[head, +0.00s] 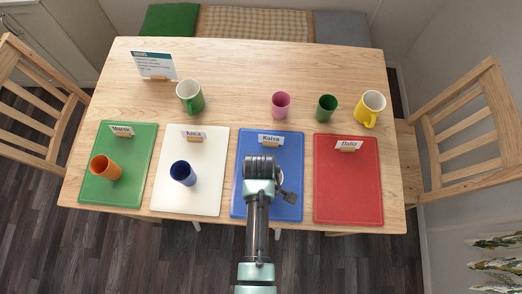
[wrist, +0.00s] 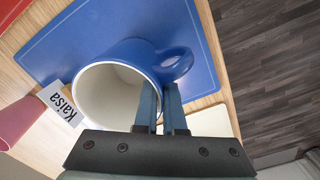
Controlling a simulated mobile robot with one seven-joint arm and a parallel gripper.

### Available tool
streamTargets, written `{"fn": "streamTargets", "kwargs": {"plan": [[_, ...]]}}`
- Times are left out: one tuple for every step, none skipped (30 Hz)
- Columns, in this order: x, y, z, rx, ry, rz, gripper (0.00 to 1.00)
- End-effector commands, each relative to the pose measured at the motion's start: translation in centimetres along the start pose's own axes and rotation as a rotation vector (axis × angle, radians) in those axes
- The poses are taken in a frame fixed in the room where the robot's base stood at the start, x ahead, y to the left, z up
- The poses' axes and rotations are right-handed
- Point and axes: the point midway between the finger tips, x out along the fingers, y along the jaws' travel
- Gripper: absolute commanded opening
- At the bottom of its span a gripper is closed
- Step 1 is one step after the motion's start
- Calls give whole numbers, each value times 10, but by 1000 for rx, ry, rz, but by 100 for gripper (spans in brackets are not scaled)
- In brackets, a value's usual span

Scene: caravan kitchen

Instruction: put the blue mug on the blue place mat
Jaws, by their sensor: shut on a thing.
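The blue mug (wrist: 132,52) has a white inside and shows large in the wrist view, its handle (wrist: 178,66) close to the fingers. My gripper (wrist: 161,108) is shut on the mug's wall, one finger inside the rim. The mug is over the blue place mat (wrist: 85,38); I cannot tell whether it touches it. In the head view my gripper (head: 262,168) is over the middle of the blue mat (head: 292,152) and hides most of the mug.
A "Kaisa" card (head: 271,140) stands at the blue mat's back edge. The white mat (head: 205,205) with a dark blue cup (head: 183,173) lies left, the red mat (head: 347,190) right. Mugs and cups, including a yellow mug (head: 371,106), stand behind.

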Motion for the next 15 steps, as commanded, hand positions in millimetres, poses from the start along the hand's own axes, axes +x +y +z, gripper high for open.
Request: {"fn": "streamTargets", "kwargs": {"plan": [[1,1,0,0,2,2,0],[1,1,-1,0,2,3,0],[1,1,-1,0,2,3,0],[1,1,-1,0,2,3,0],[1,1,-1,0,2,3,0],[1,1,-1,0,2,3,0],[1,1,-1,1,2,3,0],[1,1,-1,0,2,3,0],[2,1,0,0,1,2,0],[3,1,0,0,1,2,0],[4,1,0,0,1,2,0],[5,0,0,0,0,0,9],[5,0,0,0,0,0,14],[4,0,0,1,0,0,19],[4,0,0,1,0,0,27]]}}
